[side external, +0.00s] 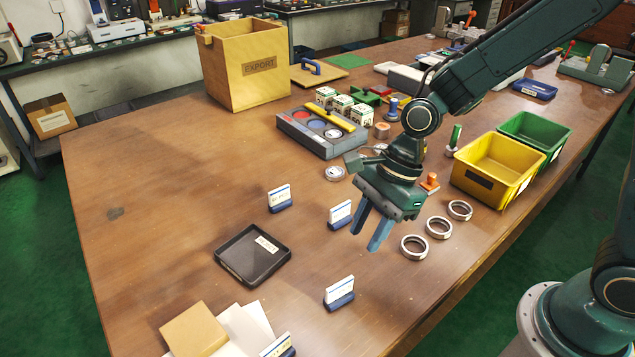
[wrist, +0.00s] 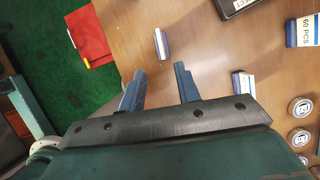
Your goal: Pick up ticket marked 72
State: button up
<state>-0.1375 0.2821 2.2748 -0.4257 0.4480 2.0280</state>
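Several small white tickets stand upright in blue holders in the side view: one right of the black tray (side external: 280,198), one beside my gripper (side external: 340,214), one nearer the front (side external: 339,292), and one at the bottom edge (side external: 278,347). Their numbers are too small to read, so I cannot tell which is 72. My gripper (side external: 367,238) is open and empty above the table, just right of the ticket beside it. In the wrist view the fingers (wrist: 160,82) are apart, with a blue-edged ticket (wrist: 161,43) beyond them and another (wrist: 243,84) to their right.
A black tray (side external: 222,256) lies left of the tickets. Metal rings (side external: 414,247) lie right of my gripper. Yellow (side external: 487,190) and green (side external: 558,137) bins stand further right, an EXPORT box (side external: 225,85) at the back. The table's left part is clear.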

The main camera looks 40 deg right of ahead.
aim_at(341, 282)
jog(key=shift+x, duration=4.2)
jog(key=shift+f, duration=0.2)
jog(key=shift+x, duration=2.45)
grip_shut()
